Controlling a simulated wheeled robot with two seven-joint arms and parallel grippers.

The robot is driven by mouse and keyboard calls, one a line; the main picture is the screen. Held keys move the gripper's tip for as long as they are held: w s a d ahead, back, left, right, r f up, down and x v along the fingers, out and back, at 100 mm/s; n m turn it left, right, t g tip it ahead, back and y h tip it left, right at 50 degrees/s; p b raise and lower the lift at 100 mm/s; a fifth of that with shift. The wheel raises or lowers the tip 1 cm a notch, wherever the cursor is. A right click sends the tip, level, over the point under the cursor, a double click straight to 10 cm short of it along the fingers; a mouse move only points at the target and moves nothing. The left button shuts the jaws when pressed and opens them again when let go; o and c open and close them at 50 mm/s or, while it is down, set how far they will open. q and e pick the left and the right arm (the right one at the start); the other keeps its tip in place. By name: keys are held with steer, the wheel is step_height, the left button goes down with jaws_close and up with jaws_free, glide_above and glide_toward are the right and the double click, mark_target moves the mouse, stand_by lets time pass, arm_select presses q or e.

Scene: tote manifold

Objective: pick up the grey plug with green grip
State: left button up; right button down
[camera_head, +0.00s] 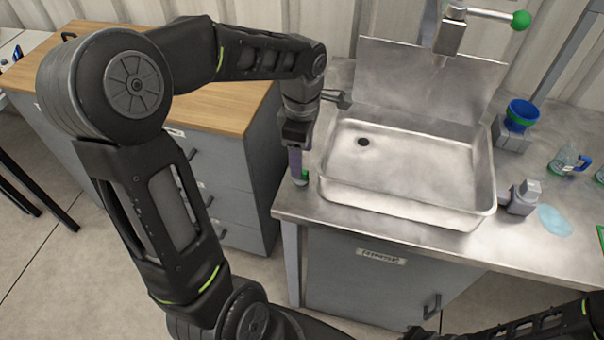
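My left arm reaches from the left over to the steel counter. My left gripper (297,172) points down at the counter's left edge, beside the sink basin. A small piece with green on it (304,175) shows at its fingertips, right against them in the picture. It may be the grey plug with green grip, but most of it is hidden by the fingers. I cannot tell whether the fingers are open or shut on it. My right arm (540,325) shows only at the bottom right edge, and its gripper is out of the picture.
The steel sink basin (400,207) lies right of my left gripper. A tap with a green knob (521,19) stands behind. A grey fitting (524,197), a blue bowl-like piece (522,112) and a clear jug (562,160) stand on the right. A wooden-topped cabinet (235,105) is left.

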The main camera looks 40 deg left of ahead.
mark_target(303, 181)
arm_select(q)
steer(key=shift+f, duration=0.65)
steer(key=shift+a+f+p, duration=0.1)
steer(key=shift+f+p, duration=0.65)
steer(key=shift+f, duration=1.9)
jaws_close()
